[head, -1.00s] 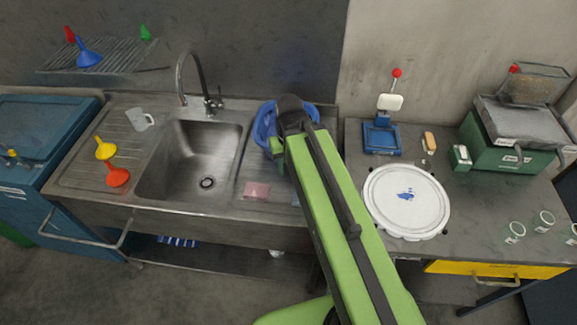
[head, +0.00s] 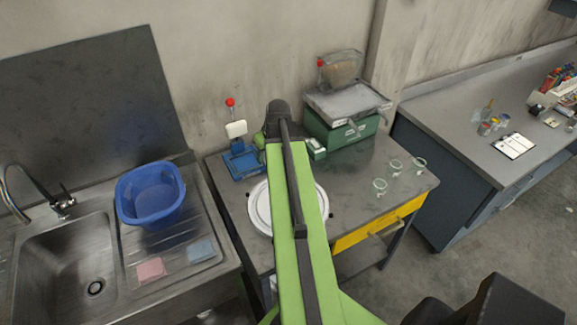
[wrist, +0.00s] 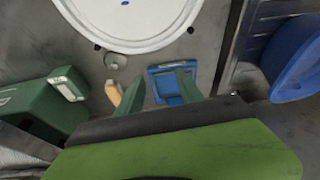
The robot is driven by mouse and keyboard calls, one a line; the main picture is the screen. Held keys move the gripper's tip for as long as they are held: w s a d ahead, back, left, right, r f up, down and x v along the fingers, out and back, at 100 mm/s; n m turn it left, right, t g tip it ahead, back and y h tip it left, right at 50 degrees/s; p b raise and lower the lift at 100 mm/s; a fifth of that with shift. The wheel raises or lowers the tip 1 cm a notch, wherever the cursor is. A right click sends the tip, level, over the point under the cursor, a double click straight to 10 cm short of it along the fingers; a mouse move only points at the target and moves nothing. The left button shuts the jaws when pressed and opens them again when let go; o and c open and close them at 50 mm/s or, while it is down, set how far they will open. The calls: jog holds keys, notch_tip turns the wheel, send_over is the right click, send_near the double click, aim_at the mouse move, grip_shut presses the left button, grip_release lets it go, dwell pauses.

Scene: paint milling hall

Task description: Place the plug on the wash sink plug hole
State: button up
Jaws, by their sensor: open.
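The plug hole (head: 96,287) is a dark ring in the floor of the steel wash sink (head: 60,262), at the lower left of the head view; it looks uncovered. In the wrist view a small grey disc (wrist: 115,61) lies on the bench between the white round lid and a tan block; it may be the plug, but I cannot be sure. My gripper (wrist: 158,86) is open, its two green fingers apart with nothing between them. It is above the bench, by the blue-based device (wrist: 170,84). In the head view my arm hides the fingers and the disc.
A blue tub (head: 150,194) stands on the drainboard, with pink (head: 151,269) and blue (head: 201,251) cloths before it. The white round lid (wrist: 130,22), tan block (wrist: 131,99) and green machine (head: 338,128) crowd the bench. Several small glass cups stand at its right.

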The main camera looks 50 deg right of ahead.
jog(key=s+d+r+m+h, duration=0.1)
jog(key=s+d+r, duration=0.1)
jog(key=s+d, duration=0.6)
jog(key=shift+t, duration=0.3)
jog(key=b+x, duration=0.3)
jog(key=x, duration=0.1)
jog(key=d+b+x, duration=0.1)
jog(key=b+x, duration=0.3)
jog(key=x, duration=0.1)
jog(key=w+b+x, duration=0.1)
jog(key=b+x, duration=0.3)
jog(key=x, duration=0.1)
jog(key=shift+w+d+r, duration=0.1)
jog(key=shift+d+r, duration=0.2)
jog(key=shift+r, duration=0.2)
jog(key=b+x, duration=0.5)
jog(key=shift+w+d, duration=0.1)
jog(key=shift+d, duration=0.05)
grip_shut()
